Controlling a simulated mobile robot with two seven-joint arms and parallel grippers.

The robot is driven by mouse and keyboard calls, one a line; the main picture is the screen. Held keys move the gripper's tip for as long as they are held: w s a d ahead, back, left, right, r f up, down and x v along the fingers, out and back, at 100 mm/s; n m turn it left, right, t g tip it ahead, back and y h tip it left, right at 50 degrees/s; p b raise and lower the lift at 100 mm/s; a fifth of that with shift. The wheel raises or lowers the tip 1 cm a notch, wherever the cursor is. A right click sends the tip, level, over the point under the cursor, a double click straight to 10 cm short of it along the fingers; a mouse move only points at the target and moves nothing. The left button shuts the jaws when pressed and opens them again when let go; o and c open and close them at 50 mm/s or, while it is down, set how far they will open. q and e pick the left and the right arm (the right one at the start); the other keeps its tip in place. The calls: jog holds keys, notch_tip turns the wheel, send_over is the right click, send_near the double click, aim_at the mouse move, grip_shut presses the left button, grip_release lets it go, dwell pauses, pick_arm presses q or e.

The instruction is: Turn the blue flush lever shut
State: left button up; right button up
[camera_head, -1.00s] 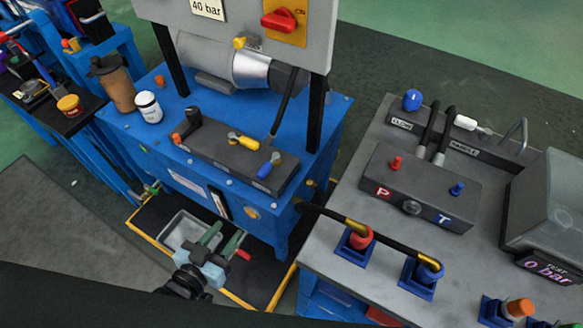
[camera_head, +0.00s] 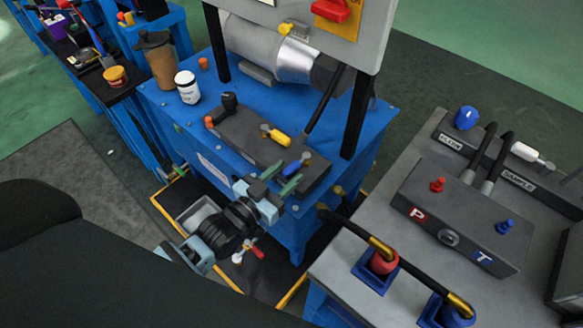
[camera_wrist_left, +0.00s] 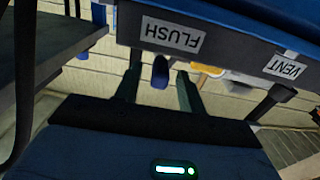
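The blue flush lever (camera_head: 297,163) sits on the dark valve block (camera_head: 240,137) at the front of the blue stand. In the left wrist view the blue lever (camera_wrist_left: 160,72) shows end-on between my two fingers, beside the upside-down FLUSH label (camera_wrist_left: 173,36). My left gripper (camera_head: 281,178) is open, its green fingertips close to the lever in the head view. The fingers stand apart on either side of the lever, with gaps visible; I cannot tell how far they reach along it. My right gripper is not in view.
A yellow lever (camera_head: 277,137) sits on the same block, left of the blue one. A white jar (camera_head: 188,87) and a brown bottle (camera_head: 158,62) stand on the stand's left end. A black hose (camera_head: 350,231) and the grey bench (camera_head: 400,205) are close on the right.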

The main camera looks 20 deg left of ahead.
aim_at(297, 166)
pick_arm(q)
jog(key=shift+x, duration=1.3)
jog(key=shift+c, duration=0.3)
grip_shut()
